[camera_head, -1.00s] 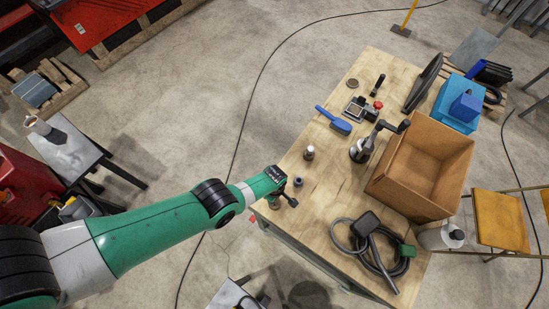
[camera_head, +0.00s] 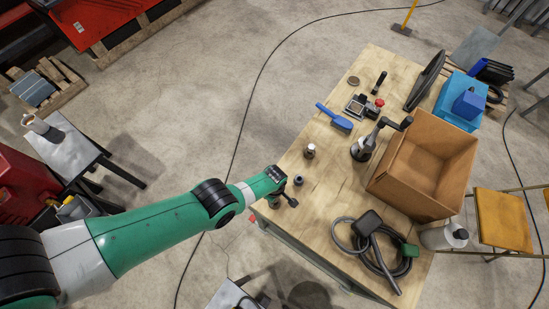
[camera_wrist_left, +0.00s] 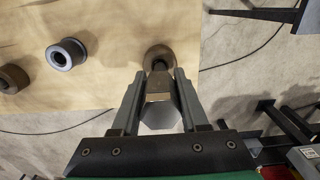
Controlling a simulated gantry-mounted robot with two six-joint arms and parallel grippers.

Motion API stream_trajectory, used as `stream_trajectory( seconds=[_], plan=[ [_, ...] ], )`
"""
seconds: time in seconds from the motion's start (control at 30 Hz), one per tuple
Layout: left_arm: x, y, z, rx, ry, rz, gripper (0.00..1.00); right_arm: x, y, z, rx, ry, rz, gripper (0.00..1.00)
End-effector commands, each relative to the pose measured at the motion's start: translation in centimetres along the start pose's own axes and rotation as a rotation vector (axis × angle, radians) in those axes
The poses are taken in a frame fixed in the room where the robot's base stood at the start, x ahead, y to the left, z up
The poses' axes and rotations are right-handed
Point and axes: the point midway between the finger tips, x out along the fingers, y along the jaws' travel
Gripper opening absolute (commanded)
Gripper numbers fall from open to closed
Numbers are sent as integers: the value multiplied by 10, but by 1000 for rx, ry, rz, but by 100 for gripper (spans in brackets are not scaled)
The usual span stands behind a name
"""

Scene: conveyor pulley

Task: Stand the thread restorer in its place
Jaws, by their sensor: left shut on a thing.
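My left gripper (camera_wrist_left: 159,90) is shut on a small metal piece with flat, hex-like sides (camera_wrist_left: 159,89), which I take to be the thread restorer. In the head view the gripper (camera_head: 290,201) is at the table's near left edge, and the held piece is hard to make out. In the left wrist view a brown round part (camera_wrist_left: 160,54) with a dark centre lies just past the fingertips, in line with the held piece. I cannot tell whether the two touch. My right gripper is not in view.
A short ring-ended cylinder (camera_wrist_left: 66,54) and a brown round part (camera_wrist_left: 12,78) stand beside the gripper. On the wooden table (camera_head: 325,185) are a blue brush (camera_head: 335,118), a crank tool (camera_head: 365,147), a cardboard box (camera_head: 397,185) and a coiled cable (camera_head: 376,250).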

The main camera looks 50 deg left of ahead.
Motion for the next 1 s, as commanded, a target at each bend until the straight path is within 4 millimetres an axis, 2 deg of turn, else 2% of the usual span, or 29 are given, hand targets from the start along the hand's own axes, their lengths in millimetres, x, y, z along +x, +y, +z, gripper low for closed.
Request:
stream_trajectory(
  seconds=[0.8, 0.83, 1.0],
  plan=[
    [22, 0, 0, 0, 0, 0, 0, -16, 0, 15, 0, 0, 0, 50],
    [21, 0, 0, 0, 0, 1, 45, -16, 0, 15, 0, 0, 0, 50],
    [20, 0, 0, 0, 0, 1, 76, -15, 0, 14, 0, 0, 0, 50]
  ],
)
